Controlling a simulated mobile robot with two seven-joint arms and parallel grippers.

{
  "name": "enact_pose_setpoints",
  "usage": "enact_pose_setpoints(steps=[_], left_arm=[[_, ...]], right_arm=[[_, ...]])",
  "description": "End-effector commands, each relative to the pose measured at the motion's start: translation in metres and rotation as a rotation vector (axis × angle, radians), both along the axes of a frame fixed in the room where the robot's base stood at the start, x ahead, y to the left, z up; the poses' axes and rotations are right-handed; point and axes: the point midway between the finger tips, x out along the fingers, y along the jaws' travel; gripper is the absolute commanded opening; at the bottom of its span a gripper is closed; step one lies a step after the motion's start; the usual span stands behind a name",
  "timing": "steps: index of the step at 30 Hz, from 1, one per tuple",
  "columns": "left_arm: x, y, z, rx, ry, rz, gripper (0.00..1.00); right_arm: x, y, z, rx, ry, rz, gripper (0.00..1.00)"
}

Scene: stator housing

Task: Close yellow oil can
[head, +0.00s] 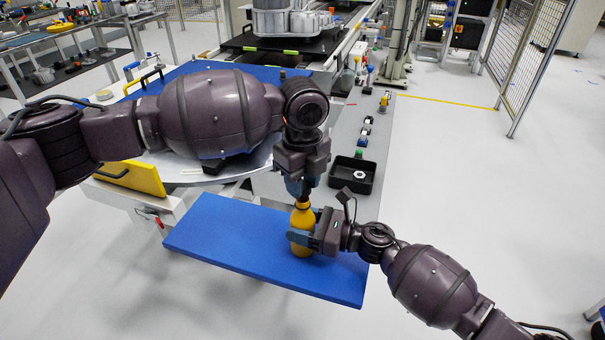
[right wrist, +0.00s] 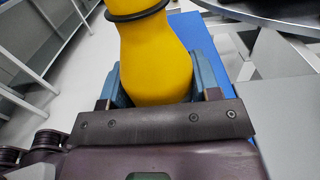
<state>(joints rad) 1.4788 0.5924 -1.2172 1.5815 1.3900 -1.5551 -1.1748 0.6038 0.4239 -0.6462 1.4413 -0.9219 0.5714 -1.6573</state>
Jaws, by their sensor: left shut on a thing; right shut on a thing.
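The yellow oil can (head: 301,218) stands upright above the right part of the blue board (head: 222,226). My right gripper (head: 298,238) is shut around the can's body from the right side. In the right wrist view the can (right wrist: 155,62) fills the space between the fingers, with a dark ring around its upper part. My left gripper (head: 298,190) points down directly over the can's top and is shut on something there. The part in its fingers is mostly hidden, so I cannot tell whether it is a cap or how it sits on the can.
A black tray (head: 353,178) with a light nut-like part stands on the grey ledge behind the right gripper. Several small parts lie farther along that ledge. The left part of the blue board is clear.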

Motion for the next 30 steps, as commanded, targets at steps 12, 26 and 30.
enact_pose_setpoints(steps=[12,26,30], left_arm=[[0.0,0.0,0.001,0.0,0.0,0.0,0.12],[0.0,0.0,-0.017,0.001,0.001,-0.001,0.12],[0.0,0.0,-0.017,0.0,0.0,-0.001,0.12]], right_arm=[[0.0,0.0,0.0,-0.001,0.0,0.0,0.14],[0.0,0.0,0.0,-0.001,0.0,0.0,0.14],[0.0,0.0,0.0,-0.001,0.0,0.0,0.14]])
